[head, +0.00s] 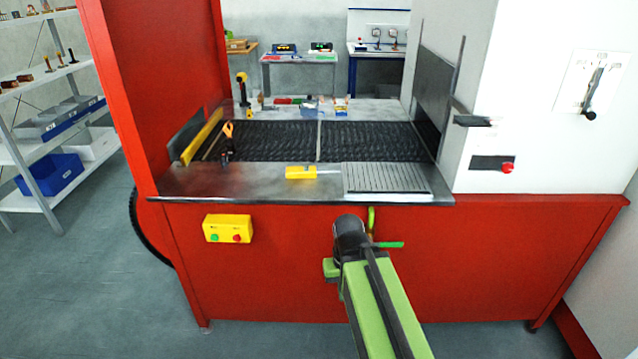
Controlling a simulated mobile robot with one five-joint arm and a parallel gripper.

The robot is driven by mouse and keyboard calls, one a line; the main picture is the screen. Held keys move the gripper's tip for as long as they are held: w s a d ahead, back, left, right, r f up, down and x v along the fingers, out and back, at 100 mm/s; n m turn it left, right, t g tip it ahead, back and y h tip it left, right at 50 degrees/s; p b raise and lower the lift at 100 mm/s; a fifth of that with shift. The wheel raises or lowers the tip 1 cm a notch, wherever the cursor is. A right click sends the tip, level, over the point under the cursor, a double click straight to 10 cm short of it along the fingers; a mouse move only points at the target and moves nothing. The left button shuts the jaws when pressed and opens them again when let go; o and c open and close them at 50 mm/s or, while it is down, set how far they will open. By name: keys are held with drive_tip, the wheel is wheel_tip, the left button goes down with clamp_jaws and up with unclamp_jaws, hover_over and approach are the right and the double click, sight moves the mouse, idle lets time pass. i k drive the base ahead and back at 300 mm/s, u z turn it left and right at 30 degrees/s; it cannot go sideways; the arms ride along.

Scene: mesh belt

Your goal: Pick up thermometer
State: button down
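A yellow block-shaped tool (300,172) with a thin pale rod pointing right lies on the front metal ledge of the red machine. It looks like the thermometer, though it is too small to be sure. My gripper (382,228) is at the end of my green arm, in front of the machine's red front panel. It appears lower than the ledge and to the right of the yellow tool, apart from it. Green finger parts show, one pointing up and one to the right. I cannot see whether they are open or shut, and nothing held is visible.
The front ledge (240,184) has a ribbed plate (385,178) at right. A dark mesh belt (375,141) runs behind it. An orange-handled tool (227,140) stands at left. A yellow button box (227,228) sticks out from the front panel. White uprights and red walls flank the opening.

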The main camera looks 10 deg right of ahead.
sight(292, 173)
drive_tip(key=z, duration=0.35)
drive_tip(key=k, duration=0.15)
drive_tip(key=u, duration=0.5)
drive_tip(key=i, duration=0.75)
drive_tip(key=z, duration=0.05)
drive_tip(key=k, duration=0.6)
drive_tip(key=u, duration=0.55)
drive_tip(key=i, duration=0.85)
drive_tip(key=u, duration=0.75)
drive_tip(key=i, duration=0.85)
drive_tip(key=z, duration=0.05)
